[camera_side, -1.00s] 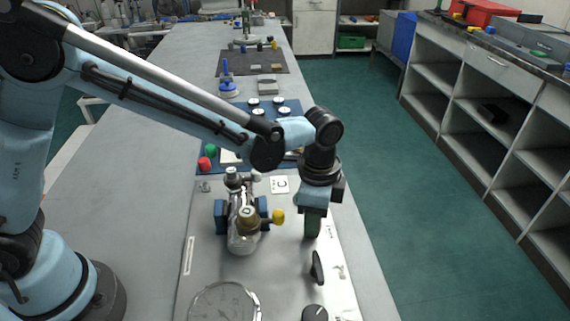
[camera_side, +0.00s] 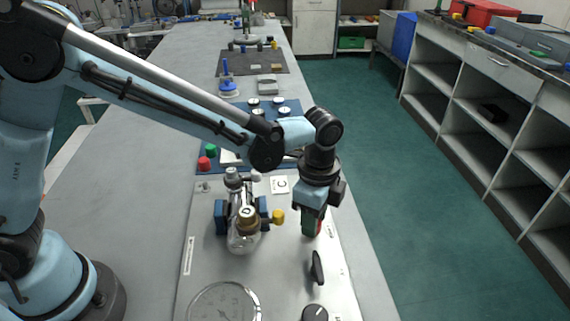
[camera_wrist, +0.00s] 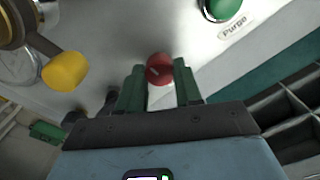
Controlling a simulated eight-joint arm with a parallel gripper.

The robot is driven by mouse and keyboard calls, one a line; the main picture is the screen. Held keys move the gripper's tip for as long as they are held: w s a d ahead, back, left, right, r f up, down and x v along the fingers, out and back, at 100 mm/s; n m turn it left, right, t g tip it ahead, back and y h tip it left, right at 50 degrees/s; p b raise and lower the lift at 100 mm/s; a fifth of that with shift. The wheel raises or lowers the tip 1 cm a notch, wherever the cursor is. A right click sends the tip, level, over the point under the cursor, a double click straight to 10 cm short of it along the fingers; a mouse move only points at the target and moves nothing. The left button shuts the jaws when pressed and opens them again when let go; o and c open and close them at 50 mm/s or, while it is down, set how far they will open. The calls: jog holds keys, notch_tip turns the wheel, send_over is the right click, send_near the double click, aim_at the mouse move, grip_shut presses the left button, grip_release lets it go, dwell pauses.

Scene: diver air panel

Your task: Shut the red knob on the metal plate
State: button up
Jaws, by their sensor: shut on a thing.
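The red knob (camera_wrist: 160,68) shows in the wrist view between the two green fingers of my gripper (camera_wrist: 160,82), which is shut on it. It has a pale line on its face. In the side view a bit of the red knob (camera_side: 319,222) shows beside the fingers of my gripper (camera_side: 311,234); the rest is hidden. The knob is on the right part of the metal plate (camera_side: 205,265). The plate also shows in the wrist view (camera_wrist: 112,40).
A glass-and-brass fitting (camera_side: 243,235) with a yellow knob (camera_side: 278,216) stands left of my gripper. A black handle (camera_side: 317,267), a black dial (camera_side: 315,313) and a round gauge (camera_side: 225,303) are nearer the camera. A green knob (camera_wrist: 220,8) sits by a "Purge" label (camera_wrist: 236,28).

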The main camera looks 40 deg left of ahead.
jog(key=o, duration=1)
jog(key=shift+o, duration=0.2)
notch_tip(320, 180, up, 12)
jog(key=s+a+n+t, duration=0.3)
jog(key=s+a+n, duration=0.1)
jog(key=a+n, duration=0.4)
jog(key=s+a+f+n+t, duration=0.1)
jog(key=s+a+n+t, duration=0.3)
jog(key=a+n, duration=0.3)
jog(key=s+a, duration=0.1)
jog(key=a, duration=0.4)
jog(key=shift+s+a+n, duration=0.15)
jog(key=shift+a+n, duration=0.15)
jog(key=shift+n, duration=0.1)
